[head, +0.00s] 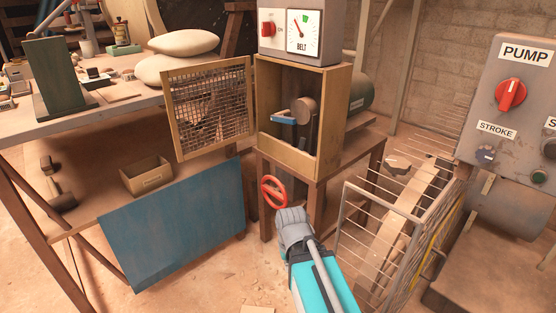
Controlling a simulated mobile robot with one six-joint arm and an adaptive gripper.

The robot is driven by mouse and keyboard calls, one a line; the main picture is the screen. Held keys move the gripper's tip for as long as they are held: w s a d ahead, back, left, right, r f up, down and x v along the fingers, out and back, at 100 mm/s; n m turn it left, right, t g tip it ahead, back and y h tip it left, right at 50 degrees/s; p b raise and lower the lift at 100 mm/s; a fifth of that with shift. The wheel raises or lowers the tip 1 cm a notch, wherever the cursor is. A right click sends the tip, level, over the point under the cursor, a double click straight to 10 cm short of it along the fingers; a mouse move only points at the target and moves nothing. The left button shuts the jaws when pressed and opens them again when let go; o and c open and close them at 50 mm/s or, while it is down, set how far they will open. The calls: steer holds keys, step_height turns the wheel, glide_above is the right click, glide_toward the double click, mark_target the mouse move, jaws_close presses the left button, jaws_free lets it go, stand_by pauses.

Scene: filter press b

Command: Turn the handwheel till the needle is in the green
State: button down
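The red handwheel (273,192) is below the wooden belt housing, at the front left of its stand. A gauge marked BELT (302,33) is on the grey box above the housing. Its needle appears to lean to the upper left, and a small green patch shows on the upper right of the dial. Needle and scale are too small to read exactly. My gripper (287,212) is just right of and below the handwheel. Its fingers are hidden or too unclear to tell whether they touch the wheel or are open or shut.
A mesh door (209,107) stands open left of the belt housing (262,150). A wire cage (385,225) is close on the right of my arm, beside the PUMP panel (515,90). A blue panel (175,222) leans at the bench, left of the wheel. Some floor in front is clear.

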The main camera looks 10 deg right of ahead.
step_height(320, 180, up, 18)
steer(key=p, duration=1.6)
steer(key=shift+f, duration=0.2)
